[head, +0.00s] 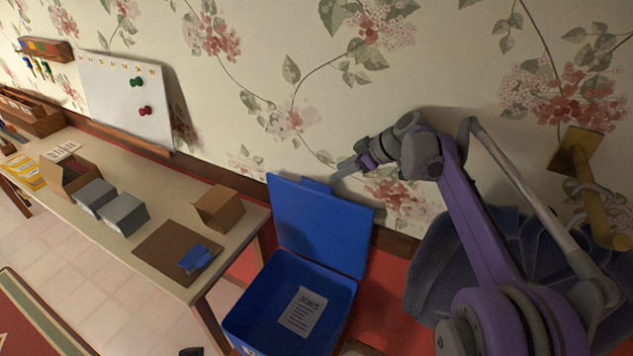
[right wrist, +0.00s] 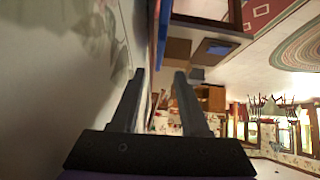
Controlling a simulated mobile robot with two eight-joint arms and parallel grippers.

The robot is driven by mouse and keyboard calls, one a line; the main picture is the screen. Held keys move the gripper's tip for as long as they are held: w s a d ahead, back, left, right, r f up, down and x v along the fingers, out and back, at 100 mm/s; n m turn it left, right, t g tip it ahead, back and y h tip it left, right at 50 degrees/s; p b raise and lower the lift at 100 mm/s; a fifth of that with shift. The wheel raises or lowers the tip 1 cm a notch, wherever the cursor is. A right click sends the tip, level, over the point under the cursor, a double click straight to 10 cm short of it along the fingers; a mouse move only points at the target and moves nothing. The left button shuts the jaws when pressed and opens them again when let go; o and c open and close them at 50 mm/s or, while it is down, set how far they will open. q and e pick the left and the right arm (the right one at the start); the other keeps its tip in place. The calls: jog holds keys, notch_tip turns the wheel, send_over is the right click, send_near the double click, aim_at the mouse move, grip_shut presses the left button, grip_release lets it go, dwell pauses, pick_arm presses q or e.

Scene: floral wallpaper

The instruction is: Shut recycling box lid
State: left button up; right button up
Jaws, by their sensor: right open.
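The blue recycling box (head: 340,318) stands on the floor at the table's right end, with a paper sheet (head: 303,311) inside. Its blue lid (head: 318,228) is raised upright at the back, near the wall. My right gripper (head: 341,172) is open and empty, beside the lid's top edge; I cannot tell whether it touches. In the right wrist view its two fingers (right wrist: 160,82) are apart, with a blue edge of the lid (right wrist: 164,30) beyond. A small dark piece at the head view's bottom edge may be my left gripper (head: 191,351).
The table (head: 165,265) left of the box holds grey boxes (head: 123,213), a cardboard box (head: 220,208) and a brown board (head: 160,250). A dark blue chair-like thing (head: 430,270) stands right of the box, behind my arm.

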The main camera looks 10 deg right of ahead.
aim_at(317, 182)
jog(key=x, duration=1)
jog(key=shift+w+a+f, duration=0.1)
jog(key=shift+a+f, duration=0.1)
grip_shut()
dwell(1.1)
